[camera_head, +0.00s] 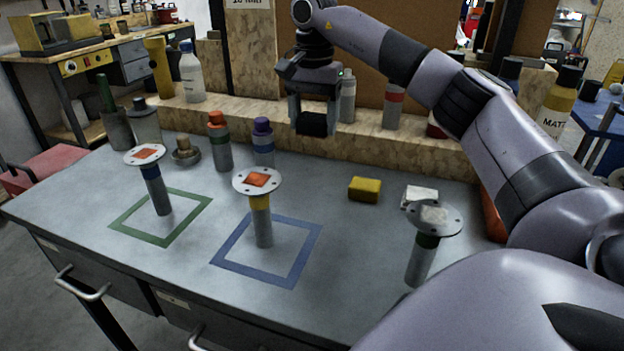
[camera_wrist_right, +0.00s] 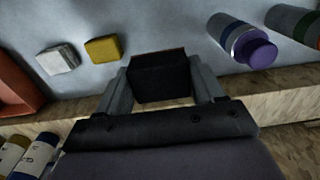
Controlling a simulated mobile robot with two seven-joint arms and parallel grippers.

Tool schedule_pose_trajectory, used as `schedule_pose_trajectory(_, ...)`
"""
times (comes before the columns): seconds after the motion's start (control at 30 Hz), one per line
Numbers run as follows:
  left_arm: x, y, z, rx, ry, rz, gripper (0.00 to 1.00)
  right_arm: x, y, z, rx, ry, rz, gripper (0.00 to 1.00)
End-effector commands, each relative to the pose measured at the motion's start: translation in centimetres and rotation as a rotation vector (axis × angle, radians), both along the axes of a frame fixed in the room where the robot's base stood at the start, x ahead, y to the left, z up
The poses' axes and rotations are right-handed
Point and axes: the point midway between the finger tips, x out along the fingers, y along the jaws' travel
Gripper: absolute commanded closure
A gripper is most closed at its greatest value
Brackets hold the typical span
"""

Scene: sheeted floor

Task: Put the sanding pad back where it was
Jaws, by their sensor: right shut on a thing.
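My right gripper (camera_head: 314,112) is shut on a black block, which I take to be the sanding pad (camera_head: 313,124). It holds the pad in the air near the wooden ledge at the back of the bench. In the right wrist view the black pad (camera_wrist_right: 160,78) sits between the two grey fingers. The surface right beneath it is partly hidden by the gripper. My left gripper is in neither view.
Disc-topped posts stand in the green outline (camera_head: 125,226), in the blue outline (camera_head: 222,262) and at right (camera_head: 420,258). A yellow block (camera_head: 365,189) and white block (camera_head: 419,194) lie at right. Orange-capped (camera_head: 219,145) and purple-capped (camera_head: 263,140) bottles stand near the ledge (camera_head: 400,153).

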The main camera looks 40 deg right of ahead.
Motion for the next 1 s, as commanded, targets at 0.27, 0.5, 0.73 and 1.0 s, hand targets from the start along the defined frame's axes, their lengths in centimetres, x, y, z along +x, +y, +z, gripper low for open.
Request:
schedule_pose_trajectory(0.27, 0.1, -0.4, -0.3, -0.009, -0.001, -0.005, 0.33, -0.1, 0.0, -6.8, 0.000, 0.003, 0.000, 0.66)
schedule_pose_trajectory(0.5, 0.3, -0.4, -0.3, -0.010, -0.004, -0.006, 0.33, 0.0, 0.0, -8.7, 0.000, 0.000, 0.001, 0.66)
schedule_pose_trajectory(0.73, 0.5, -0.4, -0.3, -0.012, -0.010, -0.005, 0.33, -0.1, 0.0, -11.9, 0.000, 0.002, 0.001, 0.66)
schedule_pose_trajectory(1.0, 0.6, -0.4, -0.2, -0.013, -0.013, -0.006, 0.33, 0.0, 0.0, -12.6, 0.000, -0.001, 0.001, 0.66)
